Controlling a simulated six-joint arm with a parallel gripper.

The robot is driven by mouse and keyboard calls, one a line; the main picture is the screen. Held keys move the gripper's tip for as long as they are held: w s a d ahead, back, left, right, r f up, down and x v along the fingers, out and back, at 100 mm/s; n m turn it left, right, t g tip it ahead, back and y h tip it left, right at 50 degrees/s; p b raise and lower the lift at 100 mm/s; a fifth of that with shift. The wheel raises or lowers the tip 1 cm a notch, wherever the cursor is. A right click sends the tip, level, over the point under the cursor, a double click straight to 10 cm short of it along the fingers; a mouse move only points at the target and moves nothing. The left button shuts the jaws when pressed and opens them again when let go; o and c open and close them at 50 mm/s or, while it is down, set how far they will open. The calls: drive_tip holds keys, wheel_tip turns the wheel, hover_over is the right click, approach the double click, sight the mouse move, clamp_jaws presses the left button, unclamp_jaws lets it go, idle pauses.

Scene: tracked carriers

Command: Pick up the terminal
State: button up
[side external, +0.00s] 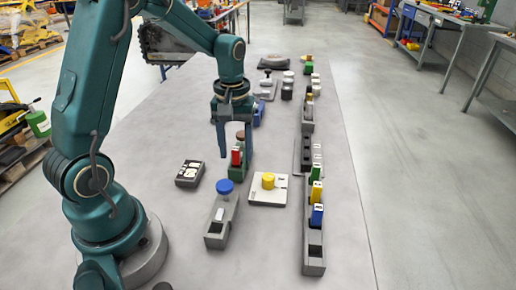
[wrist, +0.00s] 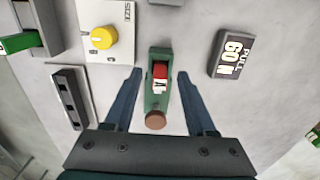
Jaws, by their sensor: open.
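A small red block with a white marked face, which looks like the terminal (wrist: 160,76), sits in a narrow green carrier (wrist: 153,101) with a brown round knob (wrist: 155,121) at one end. In the side external view the red block (side external: 236,157) is below my gripper. My gripper (wrist: 160,73) is open, with one blue finger on each side of the green carrier and visible gaps between. The fingers point down in the side view (side external: 236,154); whether they reach the red block's height is hard to tell. The green carrier's lower part is partly hidden there.
A long grey rail (side external: 314,248) at right holds green, yellow and blue blocks. A grey carrier with a blue knob (side external: 225,187), a pale plate with a yellow knob (side external: 268,181) and a dark labelled box (side external: 190,173) stand nearby. The table is clear at front centre.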

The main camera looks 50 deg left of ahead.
drive_tip(key=shift+f, duration=0.15)
clamp_jaws()
